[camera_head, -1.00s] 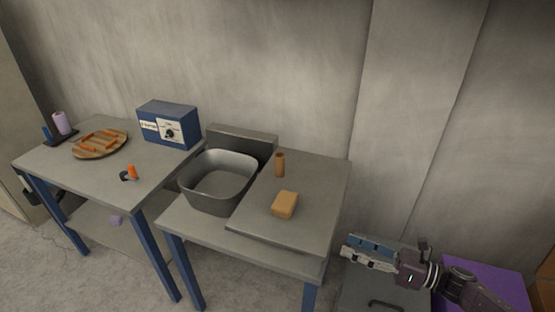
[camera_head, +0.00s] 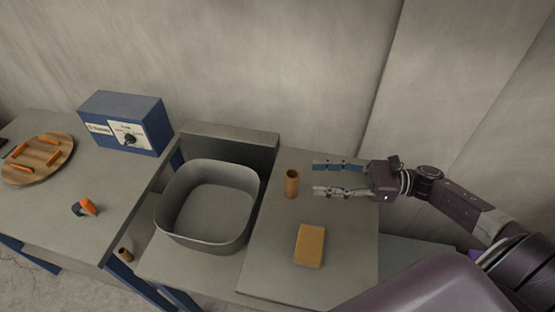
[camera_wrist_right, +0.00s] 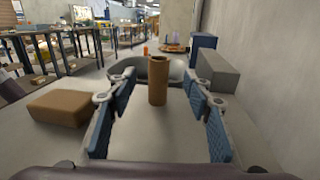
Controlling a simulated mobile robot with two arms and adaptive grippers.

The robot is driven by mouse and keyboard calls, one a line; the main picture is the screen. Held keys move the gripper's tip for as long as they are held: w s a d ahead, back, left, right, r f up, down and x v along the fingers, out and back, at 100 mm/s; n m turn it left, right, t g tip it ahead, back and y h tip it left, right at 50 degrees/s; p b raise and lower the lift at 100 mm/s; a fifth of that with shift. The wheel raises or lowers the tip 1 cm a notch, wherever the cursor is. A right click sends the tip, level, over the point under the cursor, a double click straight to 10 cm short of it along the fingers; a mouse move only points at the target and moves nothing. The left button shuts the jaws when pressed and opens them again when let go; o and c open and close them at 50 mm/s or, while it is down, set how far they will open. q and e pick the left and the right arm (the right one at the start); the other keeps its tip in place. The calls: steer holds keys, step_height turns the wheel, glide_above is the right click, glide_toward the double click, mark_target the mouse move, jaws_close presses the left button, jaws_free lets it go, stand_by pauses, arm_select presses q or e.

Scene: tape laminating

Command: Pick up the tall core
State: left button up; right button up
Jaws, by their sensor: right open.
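The tall core (camera_head: 292,184) is a brown, hollow cylinder standing upright on the raised grey board right of the basin. It also shows upright in the right wrist view (camera_wrist_right: 158,82), ahead of and between my fingers. My right gripper (camera_head: 315,178) is open and empty. Its fingertips are just to the right of the core, apart from it in the head view. The right wrist view shows the two blue-padded fingers (camera_wrist_right: 160,100) spread wide on either side of the core's line. My left gripper is not in view.
A tan block (camera_head: 309,245) lies in front of the core on the board. A grey basin (camera_head: 168,226) is to the left. A blue box (camera_head: 101,106), a wooden plate with orange sticks (camera_head: 40,178) and a short brown core (camera_head: 126,255) are further left. The wall is close behind.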

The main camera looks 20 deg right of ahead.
mark_target(292, 174)
steer(key=shift+w+a+r, duration=0.15)
steer(key=shift+r, duration=0.05)
steer(key=p+x, duration=0.1)
steer(key=x, duration=0.2)
steer(key=shift+a+r+p, duration=0.2)
steer(key=shift+a+p, duration=0.15)
steer(key=p+x, duration=0.1)
steer(key=x, duration=0.1)
steer(key=shift+w+a, duration=0.15)
steer(key=shift+a, duration=0.1)
steer(key=shift+w+a+f, duration=0.25)
steer(key=shift+w+a, duration=0.1)
steer(key=shift+a, duration=0.2)
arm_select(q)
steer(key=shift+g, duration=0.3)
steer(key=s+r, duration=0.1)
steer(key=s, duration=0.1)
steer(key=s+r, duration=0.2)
arm_select(e)
steer(key=c, duration=1)
